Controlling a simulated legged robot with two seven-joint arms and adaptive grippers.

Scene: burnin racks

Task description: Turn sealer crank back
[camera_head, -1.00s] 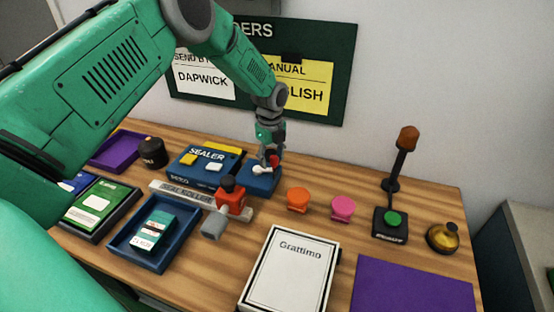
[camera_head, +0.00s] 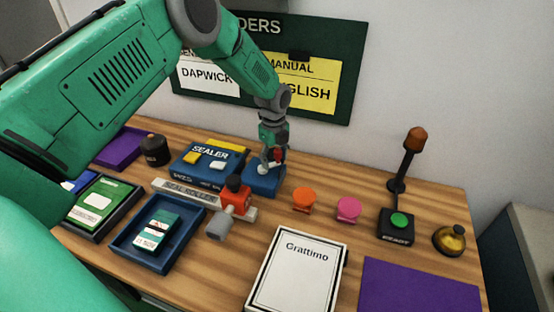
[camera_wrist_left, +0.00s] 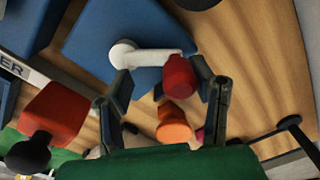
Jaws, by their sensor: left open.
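The blue sealer (camera_head: 190,171) stands at the back of the bench, with a lower blue block (camera_head: 263,184) at its right end. On this block is the crank, a white arm (camera_wrist_left: 150,58) with a red knob (camera_wrist_left: 180,77). My left gripper (camera_head: 273,158) hangs over the block and partly hides the crank in the head view. In the left wrist view my left gripper (camera_wrist_left: 167,84) is open, its two fingers apart on either side of the crank. The knob lies between them, closer to the right finger; contact is unclear. My right gripper is not seen.
A red roller carriage (camera_head: 236,200) on the seal roller rail (camera_head: 185,192) stands in front. Orange (camera_head: 303,199) and pink (camera_head: 348,208) knobs are to the right, then a green-button box (camera_head: 397,226) and lamp post. A white Grattimo board (camera_head: 298,275) lies at the front.

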